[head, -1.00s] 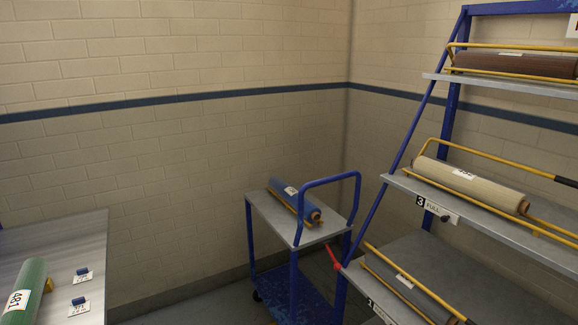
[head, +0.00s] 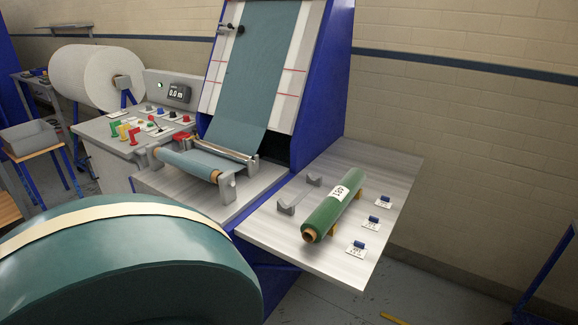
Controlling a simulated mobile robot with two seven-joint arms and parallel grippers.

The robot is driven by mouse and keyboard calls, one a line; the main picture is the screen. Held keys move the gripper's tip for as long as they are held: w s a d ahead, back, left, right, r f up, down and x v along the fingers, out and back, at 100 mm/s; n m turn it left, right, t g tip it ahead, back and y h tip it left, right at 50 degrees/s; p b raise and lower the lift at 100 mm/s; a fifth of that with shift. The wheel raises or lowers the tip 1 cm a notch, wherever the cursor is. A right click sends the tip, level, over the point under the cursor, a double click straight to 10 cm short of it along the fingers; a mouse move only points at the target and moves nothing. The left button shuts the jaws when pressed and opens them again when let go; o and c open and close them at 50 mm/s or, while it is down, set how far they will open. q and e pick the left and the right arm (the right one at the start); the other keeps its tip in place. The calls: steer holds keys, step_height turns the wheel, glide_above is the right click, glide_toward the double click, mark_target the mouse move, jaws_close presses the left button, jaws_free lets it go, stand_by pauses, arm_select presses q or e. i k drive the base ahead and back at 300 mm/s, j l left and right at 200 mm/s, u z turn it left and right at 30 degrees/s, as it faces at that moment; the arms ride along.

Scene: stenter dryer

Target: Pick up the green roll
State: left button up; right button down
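The green roll (head: 330,212) lies on a grey side table (head: 375,165) at the right of the machine. It has a white label marked 481 and a brown core end facing me. Small yellow supports show at its right side. Neither of my grippers is in the head view.
A blue-framed machine (head: 322,85) with teal fabric and a roller stands left of the table. Small tagged blue pieces (head: 360,245) lie right of the roll, and grey brackets (head: 300,195) sit left of it. A large teal drum-like roll (head: 130,270) fills the lower left foreground.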

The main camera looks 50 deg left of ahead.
mark_target(315, 228)
steer(key=u, duration=1.4)
steer(key=i+j, duration=0.1)
steer(key=j, duration=0.3)
steer(key=i+j, duration=0.1)
steer(key=j, duration=0.3)
steer(key=j+z, duration=0.2)
steer(key=z, duration=0.15)
steer(key=i+j+z, duration=0.1)
steer(key=z, duration=0.25)
steer(key=j+z, duration=0.35)
